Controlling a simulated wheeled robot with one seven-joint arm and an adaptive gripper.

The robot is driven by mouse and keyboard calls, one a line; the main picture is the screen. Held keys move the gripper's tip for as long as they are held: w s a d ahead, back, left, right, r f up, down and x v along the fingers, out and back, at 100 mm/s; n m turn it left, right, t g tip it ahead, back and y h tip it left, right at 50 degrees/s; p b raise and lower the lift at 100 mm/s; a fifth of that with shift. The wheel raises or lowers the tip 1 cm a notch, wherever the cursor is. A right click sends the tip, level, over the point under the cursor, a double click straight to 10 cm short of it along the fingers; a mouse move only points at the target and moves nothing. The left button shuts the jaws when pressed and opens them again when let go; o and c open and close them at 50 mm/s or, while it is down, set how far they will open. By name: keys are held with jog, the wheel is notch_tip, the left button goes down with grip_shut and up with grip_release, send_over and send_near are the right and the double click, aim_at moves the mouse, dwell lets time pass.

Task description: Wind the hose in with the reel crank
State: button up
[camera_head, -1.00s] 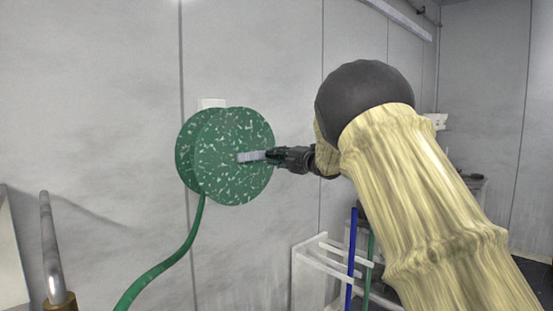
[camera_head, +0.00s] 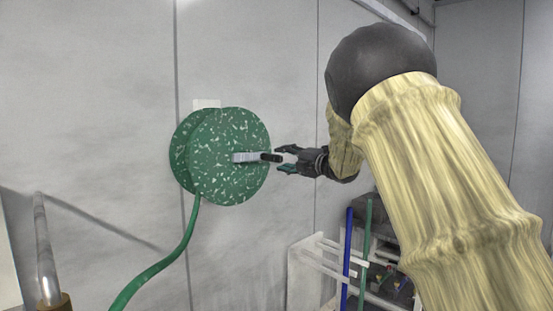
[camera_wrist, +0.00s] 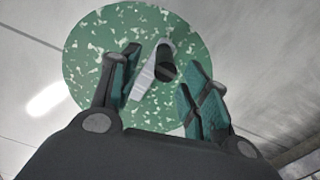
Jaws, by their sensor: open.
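The green speckled hose reel (camera_head: 225,180) is mounted on the wall in the head view and fills the middle of the wrist view (camera_wrist: 95,55). Its pale crank arm (camera_head: 244,157) crosses the reel face and carries a dark handle (camera_head: 271,157) pointing out to the right. The green hose (camera_head: 170,258) hangs from the reel down to the lower left. My gripper (camera_head: 283,160) is open and empty, just right of the handle and apart from it. In the wrist view the crank arm (camera_wrist: 145,80) and handle (camera_wrist: 165,62) show between and beyond my open fingers (camera_wrist: 160,80).
A white rack (camera_head: 305,262) with a blue pole (camera_head: 347,258) and a green pole (camera_head: 366,250) stands at the lower right, below my arm. A grey rod (camera_head: 45,250) stands at the lower left. The wall around the reel is clear.

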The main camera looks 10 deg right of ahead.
jog(key=shift+v, duration=2.6)
jog(key=s+f+m+g+h+p, duration=0.1)
jog(key=s+f+m+h+p, duration=0.2)
jog(key=f, duration=0.9)
jog(key=s+f+m+g, duration=0.15)
jog(key=f+m, duration=0.35)
jog(key=f, duration=0.8)
jog(key=s+f+m+h+p, duration=0.25)
jog(key=f+m, duration=0.25)
jog(key=f, duration=0.7)
jog(key=s+f+m+g+h, duration=0.1)
jog(key=s+f+m+g, duration=0.15)
jog(key=s+f, duration=0.75)
jog(key=s+a+f+m+g+h+p, duration=0.15)
jog(key=s+f+m, duration=0.25)
jog(key=s+f, duration=0.65)
jog(key=s+a+f+m+g+p, duration=0.1)
jog(key=s+f+m+g, duration=0.1)
jog(key=s, duration=1)
jog(key=s+a+f+m+g+p, duration=0.1)
jog(key=s+f+m+g+p, duration=0.1)
jog(key=s, duration=1.1)
jog(key=s+a+f+m+g+h+p, duration=0.1)
jog(key=s+f+m+g, duration=0.2)
jog(key=s, duration=0.9)
jog(key=shift+s+a+f+g, duration=0.35)
jog(key=shift+a+f+g, duration=0.1)
jog(key=shift+g, duration=0.5)
jog(key=shift+m, duration=0.25)
